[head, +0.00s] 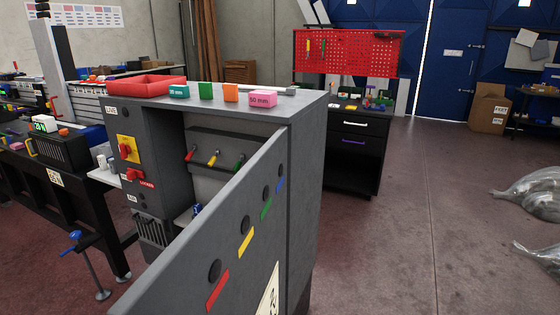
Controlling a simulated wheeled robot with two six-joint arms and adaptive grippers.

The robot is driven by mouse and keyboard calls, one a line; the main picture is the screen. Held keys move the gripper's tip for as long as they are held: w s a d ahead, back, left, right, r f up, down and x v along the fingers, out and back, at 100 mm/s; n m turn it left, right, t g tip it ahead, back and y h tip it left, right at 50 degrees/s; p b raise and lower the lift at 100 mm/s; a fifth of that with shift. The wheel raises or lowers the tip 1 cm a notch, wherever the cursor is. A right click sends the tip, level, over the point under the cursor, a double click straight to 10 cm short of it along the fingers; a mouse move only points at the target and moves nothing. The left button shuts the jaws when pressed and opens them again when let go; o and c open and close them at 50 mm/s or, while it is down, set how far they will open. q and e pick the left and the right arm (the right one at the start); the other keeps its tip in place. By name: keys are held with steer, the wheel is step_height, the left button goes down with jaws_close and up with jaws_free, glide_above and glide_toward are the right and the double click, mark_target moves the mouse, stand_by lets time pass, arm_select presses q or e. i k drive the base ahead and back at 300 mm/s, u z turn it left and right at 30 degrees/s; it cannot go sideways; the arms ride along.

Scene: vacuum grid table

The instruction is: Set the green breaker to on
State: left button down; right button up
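The green breaker (239,163) is a small lever on the panel inside the open grey cabinet (305,170). It is the rightmost of the levers I can see, close to the edge of the open door. It looks tilted like its neighbours; I cannot tell whether it is on or off. A yellow lever (213,158) and a red lever (190,155) stand to its left. The open door (225,235) hides the panel's right part. Neither gripper is in view.
The door swings toward me, with red, yellow, green and blue strips. A red rotary switch (127,149) is left of the opening. A red tray (147,86) and several coloured blocks sit on the cabinet. A black drawer unit (357,140) stands behind.

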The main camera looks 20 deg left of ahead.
mark_target(239, 163)
steer(key=z, duration=0.1)
steer(key=k, duration=0.65)
steer(key=u, duration=1)
steer(key=i, duration=0.5)
